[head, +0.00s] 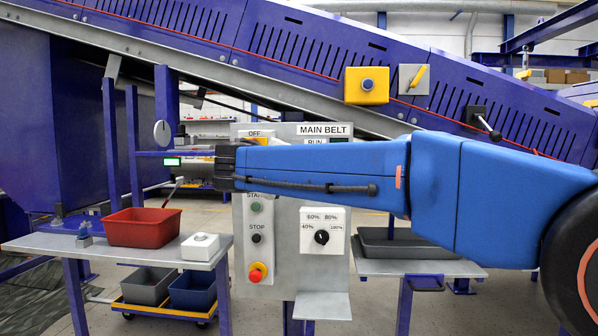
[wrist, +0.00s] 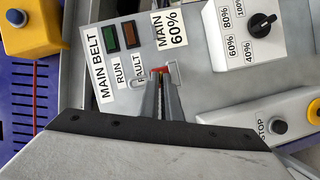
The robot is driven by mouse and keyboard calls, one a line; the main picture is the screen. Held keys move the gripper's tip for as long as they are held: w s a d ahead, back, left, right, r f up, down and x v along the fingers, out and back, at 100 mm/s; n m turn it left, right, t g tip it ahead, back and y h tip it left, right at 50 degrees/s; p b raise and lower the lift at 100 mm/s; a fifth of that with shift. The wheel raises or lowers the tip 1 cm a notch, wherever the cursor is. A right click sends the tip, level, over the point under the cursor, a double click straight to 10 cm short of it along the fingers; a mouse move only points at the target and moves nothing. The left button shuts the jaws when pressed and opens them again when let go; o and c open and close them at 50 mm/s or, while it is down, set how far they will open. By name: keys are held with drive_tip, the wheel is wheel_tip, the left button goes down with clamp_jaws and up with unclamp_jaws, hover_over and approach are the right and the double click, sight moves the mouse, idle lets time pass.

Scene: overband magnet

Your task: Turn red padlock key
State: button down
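In the wrist view a small red piece, which I take to be the red padlock key (wrist: 160,70), shows between the tips of my gripper (wrist: 160,80). The two grey fingers stand close together, with a narrow gap between them, and seem shut on it. The padlock's body cannot be made out; the fingers and the gripper housing cover the area behind. In the head view my blue arm reaches left across the control panel (head: 317,262), and its dark end hides the fingertips and the key.
The panel carries a MAIN BELT label (wrist: 93,66), a black speed knob (wrist: 262,25), start and stop buttons and a red emergency button (head: 256,275). A red bin (head: 143,228) and a white box (head: 200,246) stand on the left table. A sloping purple conveyor runs behind.

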idle(0.4)
drive_tip(key=c, duration=2)
unclamp_jaws()
